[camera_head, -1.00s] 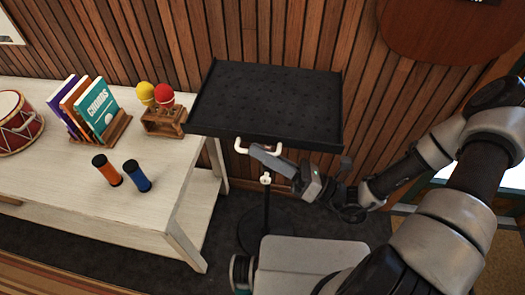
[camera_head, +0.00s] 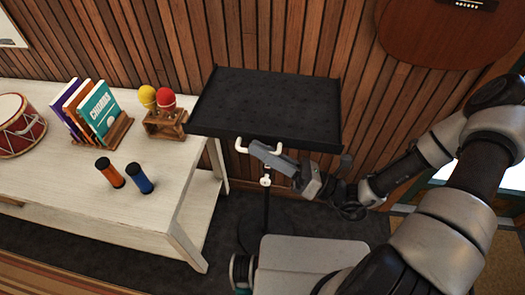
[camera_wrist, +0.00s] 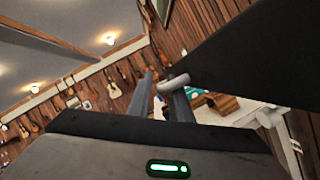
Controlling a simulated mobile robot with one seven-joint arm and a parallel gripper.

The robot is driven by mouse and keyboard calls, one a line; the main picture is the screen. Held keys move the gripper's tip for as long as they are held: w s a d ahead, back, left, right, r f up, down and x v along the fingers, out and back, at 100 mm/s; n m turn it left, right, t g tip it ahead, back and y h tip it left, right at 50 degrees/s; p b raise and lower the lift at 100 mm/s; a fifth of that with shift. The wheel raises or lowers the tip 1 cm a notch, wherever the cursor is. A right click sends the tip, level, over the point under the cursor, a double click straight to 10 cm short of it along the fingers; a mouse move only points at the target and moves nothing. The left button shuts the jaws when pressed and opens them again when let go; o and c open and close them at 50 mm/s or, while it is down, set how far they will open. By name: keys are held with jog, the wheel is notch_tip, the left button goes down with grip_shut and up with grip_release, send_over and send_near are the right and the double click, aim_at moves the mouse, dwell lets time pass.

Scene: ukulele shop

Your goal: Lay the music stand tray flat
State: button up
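The black music stand tray (camera_head: 268,105) is in the middle of the head view, with its broad face seen from above and its raised front lip toward me. How much tilt is left I cannot tell exactly. A white handle (camera_head: 242,146) sticks out under the front lip. My gripper (camera_head: 257,149) is at this handle, below the front edge. In the wrist view, the fingers (camera_wrist: 163,86) are close together around the handle (camera_wrist: 175,82), and the dark tray (camera_wrist: 255,60) fills the upper right. The thin stand post (camera_head: 266,205) is below the tray.
A pale wooden table (camera_head: 60,180) stands at the left, holding a drum (camera_head: 20,138), books (camera_head: 98,108), maracas (camera_head: 166,100) and two shakers (camera_head: 138,178). A slatted wall (camera_head: 300,35) is behind the tray, with a guitar (camera_head: 430,40) at upper right.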

jog(key=shift+d+f, duration=0.1)
jog(key=shift+d, duration=0.15)
jog(key=b+v, duration=0.3)
jog(key=v, duration=1.4)
